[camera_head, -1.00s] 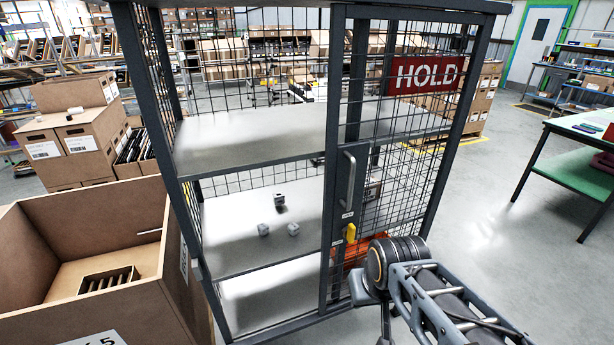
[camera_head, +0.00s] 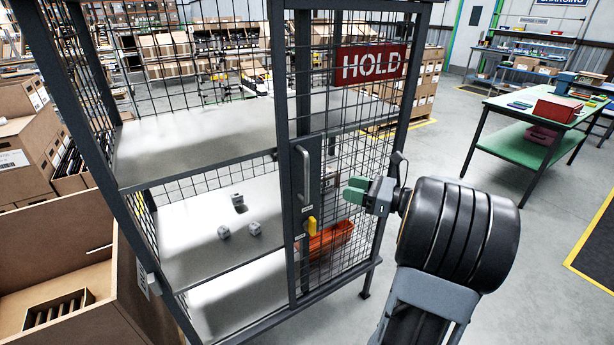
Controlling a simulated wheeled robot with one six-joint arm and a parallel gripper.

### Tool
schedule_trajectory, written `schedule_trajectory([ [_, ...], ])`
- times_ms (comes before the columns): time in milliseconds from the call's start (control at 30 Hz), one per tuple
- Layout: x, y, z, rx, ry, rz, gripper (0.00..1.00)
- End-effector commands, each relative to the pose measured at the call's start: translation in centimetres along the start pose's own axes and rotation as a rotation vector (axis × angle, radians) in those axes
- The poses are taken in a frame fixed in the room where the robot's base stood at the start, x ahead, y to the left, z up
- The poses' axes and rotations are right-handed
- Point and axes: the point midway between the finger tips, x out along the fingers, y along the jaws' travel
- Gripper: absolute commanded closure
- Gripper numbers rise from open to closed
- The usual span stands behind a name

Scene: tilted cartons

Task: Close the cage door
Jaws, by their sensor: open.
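The dark-framed cage (camera_head: 150,190) has a mesh door (camera_head: 345,130) over the right part of its front, with a red HOLD sign (camera_head: 371,64) on it. The left part of the front is uncovered, showing the shelves. The door's upright handle (camera_head: 306,175) and a yellow latch (camera_head: 311,226) are on its left frame post. My gripper (camera_head: 354,190), with green fingertips, is open and empty. In the picture it lies over the door mesh, right of the handle, pointing left. I cannot tell its exact distance from the mesh.
Several small grey cubes (camera_head: 237,198) lie on the middle shelf, and an orange bin (camera_head: 331,240) is behind the mesh. A large brown carton (camera_head: 60,215) stands close to the cage's left. A green table (camera_head: 510,130) is at right. The floor between is clear.

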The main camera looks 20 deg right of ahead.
Motion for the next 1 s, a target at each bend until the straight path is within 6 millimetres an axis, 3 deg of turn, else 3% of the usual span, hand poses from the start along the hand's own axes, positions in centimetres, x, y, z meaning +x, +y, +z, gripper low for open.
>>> schedule_trajectory([
  [600,10.5,-0.2,0.3,0.006,-0.008,-0.005,0.59],
  [800,12.3,-0.3,0.2,0.004,-0.008,-0.007,0.59],
  [1000,13.0,-0.3,0.2,0.004,-0.008,-0.007,0.59],
])
